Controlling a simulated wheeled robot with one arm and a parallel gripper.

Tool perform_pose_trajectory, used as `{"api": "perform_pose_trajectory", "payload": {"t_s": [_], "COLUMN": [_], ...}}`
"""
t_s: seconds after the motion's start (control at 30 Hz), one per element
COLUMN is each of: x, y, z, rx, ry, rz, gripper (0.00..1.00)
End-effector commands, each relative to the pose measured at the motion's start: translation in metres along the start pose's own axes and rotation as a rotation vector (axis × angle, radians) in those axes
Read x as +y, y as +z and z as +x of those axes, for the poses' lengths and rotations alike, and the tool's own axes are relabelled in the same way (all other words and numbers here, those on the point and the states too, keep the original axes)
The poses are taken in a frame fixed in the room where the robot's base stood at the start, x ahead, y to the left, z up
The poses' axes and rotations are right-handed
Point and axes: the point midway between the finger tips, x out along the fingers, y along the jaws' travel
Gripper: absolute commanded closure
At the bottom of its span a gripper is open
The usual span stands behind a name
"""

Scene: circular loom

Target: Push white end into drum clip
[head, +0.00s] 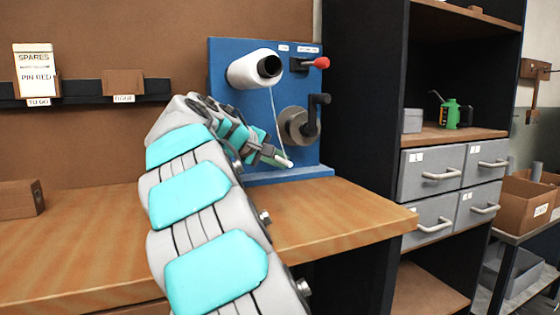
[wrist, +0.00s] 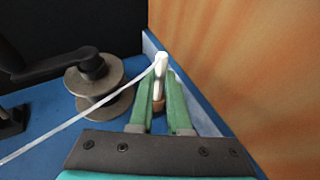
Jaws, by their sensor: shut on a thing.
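The white end (wrist: 160,64) of the thread is between the green fingers of my gripper (wrist: 158,82) in the wrist view, with a small tan piece (wrist: 158,104) behind it. In the head view my gripper (head: 272,156) is low in front of the blue panel, and the white end (head: 286,163) sticks out to its right. The grey metal drum (head: 294,127) with its dark crank (head: 316,112) is just above. In the wrist view the drum (wrist: 103,88) is left of my fingers, apart from the white end. I cannot make out the drum clip.
The white spool (head: 252,69) is on the blue panel (head: 226,50), and thread runs down from it to the white end. A red-knobbed lever (head: 318,63) is at upper right. The wooden bench (head: 345,215) is clear at right. Grey drawers (head: 432,168) stand beyond it.

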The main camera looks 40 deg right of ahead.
Motion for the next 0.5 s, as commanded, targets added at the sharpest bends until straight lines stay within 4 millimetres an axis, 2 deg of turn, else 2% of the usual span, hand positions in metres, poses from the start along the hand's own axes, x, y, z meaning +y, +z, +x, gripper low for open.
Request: {"api": "perform_pose_trajectory", "payload": {"t_s": [0.47,0.5], "x": [0.0,0.0], "y": [-0.013,-0.012], "z": [0.005,0.005], "rx": [0.001,0.001], "ry": [0.0,0.0], "rz": [0.0,0.0], "gripper": [1.0,0.8]}}
